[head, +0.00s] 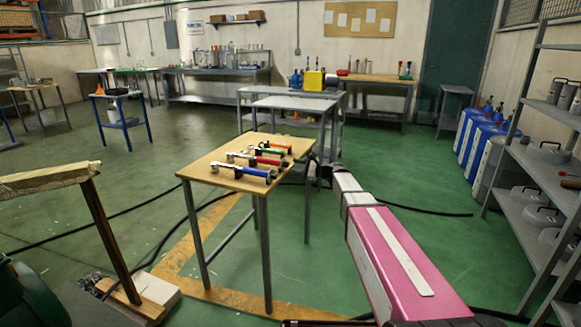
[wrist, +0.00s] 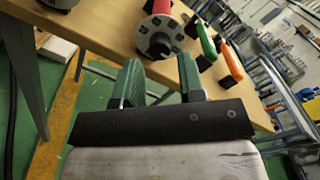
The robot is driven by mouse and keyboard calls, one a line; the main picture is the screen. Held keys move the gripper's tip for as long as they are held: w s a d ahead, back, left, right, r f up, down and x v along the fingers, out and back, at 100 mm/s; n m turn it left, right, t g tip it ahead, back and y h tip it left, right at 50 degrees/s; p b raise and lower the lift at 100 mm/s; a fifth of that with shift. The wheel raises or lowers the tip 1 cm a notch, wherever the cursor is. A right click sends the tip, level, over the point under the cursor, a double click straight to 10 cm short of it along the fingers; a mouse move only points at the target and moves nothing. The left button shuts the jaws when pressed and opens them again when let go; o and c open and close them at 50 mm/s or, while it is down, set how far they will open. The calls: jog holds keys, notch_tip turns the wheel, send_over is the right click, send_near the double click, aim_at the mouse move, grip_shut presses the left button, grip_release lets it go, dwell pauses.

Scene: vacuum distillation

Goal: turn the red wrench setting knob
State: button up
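The red wrench lies on the wooden table among other wrenches; its red handle (head: 268,161) shows in the head view. In the wrist view its red body (wrist: 162,7) ends in a round grey-and-black setting knob (wrist: 160,38) that faces the camera near the table edge. My gripper (wrist: 158,78) has two green fingers standing apart, with nothing between them. The knob is beyond the fingertips, roughly centred between them and apart from them. In the head view my gripper (head: 316,166) is small and dark at the table's right edge, so its fingers are unclear there.
The wooden table (head: 222,171) also bears a blue wrench (head: 256,173) and a green wrench (head: 273,152), with an orange one beyond. In the wrist view the green (wrist: 205,45) and orange (wrist: 230,62) handles lie right of the knob. A grey table (head: 290,103) stands behind.

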aim_at(288, 165)
jog(key=shift+x, duration=1.6)
jog(key=c, duration=0.6)
jog(key=shift+c, duration=0.2)
jog(key=shift+n, duration=0.4)
jog(key=n, duration=0.3)
jog(key=shift+s+n, duration=0.1)
jog(key=shift+n, duration=2.2)
jog(key=shift+h, duration=0.3)
